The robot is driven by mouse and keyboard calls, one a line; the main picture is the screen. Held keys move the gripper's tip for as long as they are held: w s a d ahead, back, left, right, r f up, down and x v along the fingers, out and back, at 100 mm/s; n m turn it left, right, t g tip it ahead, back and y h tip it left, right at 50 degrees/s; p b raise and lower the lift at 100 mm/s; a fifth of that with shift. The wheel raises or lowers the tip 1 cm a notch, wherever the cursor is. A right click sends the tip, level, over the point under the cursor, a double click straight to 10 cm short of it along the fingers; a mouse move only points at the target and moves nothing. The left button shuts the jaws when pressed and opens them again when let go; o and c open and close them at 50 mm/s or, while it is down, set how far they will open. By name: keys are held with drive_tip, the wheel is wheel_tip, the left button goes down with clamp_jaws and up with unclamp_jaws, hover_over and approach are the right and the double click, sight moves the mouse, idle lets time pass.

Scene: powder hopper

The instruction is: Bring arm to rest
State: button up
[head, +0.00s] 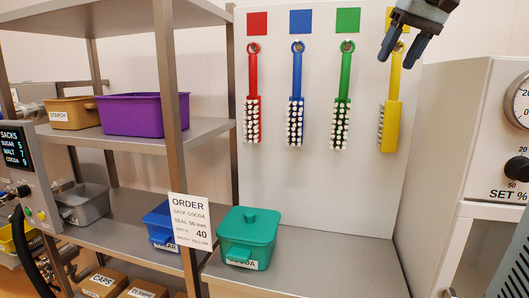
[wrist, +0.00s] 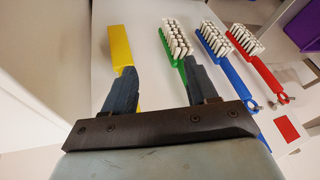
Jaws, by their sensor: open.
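My gripper (head: 405,45) is at the top right of the head view, in front of the upper part of the brush board, with its fingers pointing down. In the wrist view my gripper (wrist: 163,83) has its two dark fingers spread apart with nothing held between them. The yellow brush (head: 390,125) hangs just below the fingers in the head view, and its handle top is partly hidden by them. In the wrist view the yellow brush (wrist: 122,55) is behind the left finger and the green brush (wrist: 178,45) behind the right one.
A red brush (head: 252,110), a blue brush (head: 296,110) and a green brush (head: 343,110) hang on the white board (head: 320,190). A lidded green cocoa bin (head: 247,235) stands on the metal bench. A white machine with a dial (head: 460,130) is at the right. Shelves with bins fill the left.

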drive_tip(key=s+a+f+h, duration=0.1)
drive_tip(key=s+a+f, duration=0.1)
drive_tip(key=s+f, duration=0.4)
drive_tip(key=s+a+f, duration=0.2)
drive_tip(key=s+f, duration=0.3)
drive_tip(key=f, duration=0.8)
drive_tip(key=s+a+f+t+h, duration=0.1)
drive_tip(key=s+f, duration=0.5)
drive_tip(key=f, duration=0.4)
drive_tip(key=shift+s+a+f+m+h, duration=0.3)
drive_tip(key=shift+a+m, duration=0.1)
idle(0.5)
